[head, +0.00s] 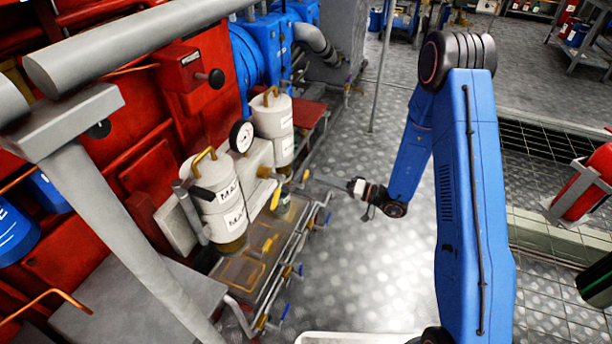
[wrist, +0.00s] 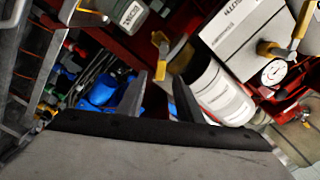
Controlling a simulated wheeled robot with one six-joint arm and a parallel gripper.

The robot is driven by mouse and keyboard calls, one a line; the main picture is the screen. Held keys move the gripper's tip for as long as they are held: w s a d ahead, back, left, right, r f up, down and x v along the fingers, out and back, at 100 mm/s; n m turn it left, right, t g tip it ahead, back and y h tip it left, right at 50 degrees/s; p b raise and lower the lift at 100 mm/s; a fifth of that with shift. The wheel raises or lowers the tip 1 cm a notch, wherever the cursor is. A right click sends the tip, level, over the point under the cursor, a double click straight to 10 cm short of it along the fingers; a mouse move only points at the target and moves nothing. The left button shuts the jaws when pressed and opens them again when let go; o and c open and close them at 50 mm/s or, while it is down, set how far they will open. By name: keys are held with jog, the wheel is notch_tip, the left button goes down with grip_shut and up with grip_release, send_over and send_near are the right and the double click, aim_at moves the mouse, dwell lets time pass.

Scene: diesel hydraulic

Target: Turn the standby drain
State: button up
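Two white filter canisters stand over a drip tray (head: 240,270). The near canister (head: 222,205) has a label starting "MA"; the far canister (head: 272,120) has a label too small to read. A yellow handle (head: 305,176) shows low beside the far canister. My gripper (head: 326,181) is to the right of it, pointing left towards it. I cannot read which part is marked standby drain.
Other yellow handles (head: 268,244) and blue-handled valves (head: 327,217) line the tray. A round gauge (head: 241,136) sits between the canisters and also shows in the wrist view (wrist: 274,73). A thin post (head: 382,75) stands behind my arm. The metal floor (head: 375,270) is open.

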aim_at(307, 176)
jog(key=x, duration=0.7)
grip_shut()
